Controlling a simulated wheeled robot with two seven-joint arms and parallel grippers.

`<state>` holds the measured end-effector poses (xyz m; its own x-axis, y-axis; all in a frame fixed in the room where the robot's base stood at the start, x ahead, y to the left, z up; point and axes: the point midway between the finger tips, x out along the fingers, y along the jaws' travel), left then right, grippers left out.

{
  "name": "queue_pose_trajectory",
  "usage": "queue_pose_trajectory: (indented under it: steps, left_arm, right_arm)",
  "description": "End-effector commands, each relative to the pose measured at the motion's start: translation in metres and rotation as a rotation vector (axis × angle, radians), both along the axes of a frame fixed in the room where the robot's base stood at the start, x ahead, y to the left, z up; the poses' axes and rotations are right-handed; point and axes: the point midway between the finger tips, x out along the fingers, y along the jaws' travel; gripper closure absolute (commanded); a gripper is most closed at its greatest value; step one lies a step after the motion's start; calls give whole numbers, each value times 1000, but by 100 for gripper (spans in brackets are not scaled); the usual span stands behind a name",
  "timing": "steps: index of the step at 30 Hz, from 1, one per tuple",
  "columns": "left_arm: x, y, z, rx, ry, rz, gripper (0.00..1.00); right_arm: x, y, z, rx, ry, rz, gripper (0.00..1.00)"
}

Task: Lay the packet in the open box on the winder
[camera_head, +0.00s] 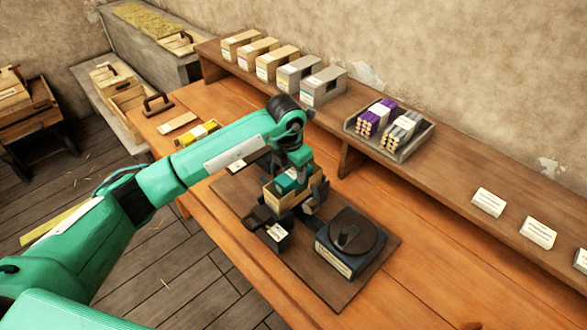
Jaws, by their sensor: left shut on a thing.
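My left gripper (299,190) points down over the open box (276,201), a small light-wood box on the dark machine in the middle of the board. It is shut on a small teal packet (287,183) with a pale label, which shows at the box's mouth. My gripper and wrist partly hide the packet and the box. I cannot tell whether the packet touches the box floor. The winder (276,237) under the box is dark, with a pale label at its front, and is partly hidden. My right gripper is not in view.
A dark unit with a round top and knob (350,238) stands close at the right on the board (345,297). A yellow item (197,133) lies on the bench behind my arm. The bench's right side is clear.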

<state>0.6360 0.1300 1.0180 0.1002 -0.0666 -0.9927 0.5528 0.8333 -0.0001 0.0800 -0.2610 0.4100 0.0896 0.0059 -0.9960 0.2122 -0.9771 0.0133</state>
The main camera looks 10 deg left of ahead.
Motion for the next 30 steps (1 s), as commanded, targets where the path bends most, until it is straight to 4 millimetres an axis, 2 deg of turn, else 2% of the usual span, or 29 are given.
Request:
queue_pose_trajectory:
  steps: [16, 25, 26, 29, 30]
  left_arm:
    - [0, 0, -17, 0, 0, 0, 87]
    - [0, 0, -18, 0, 0, 0, 87]
    - [0, 0, -18, 0, 0, 0, 57]
    - [0, 0, -18, 0, 0, 0, 37]
    - [0, 0, -18, 0, 0, 0, 35]
  right_arm:
    - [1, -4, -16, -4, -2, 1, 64]
    - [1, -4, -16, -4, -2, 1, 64]
    - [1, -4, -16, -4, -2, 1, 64]
    - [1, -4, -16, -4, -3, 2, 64]
    - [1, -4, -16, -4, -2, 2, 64]
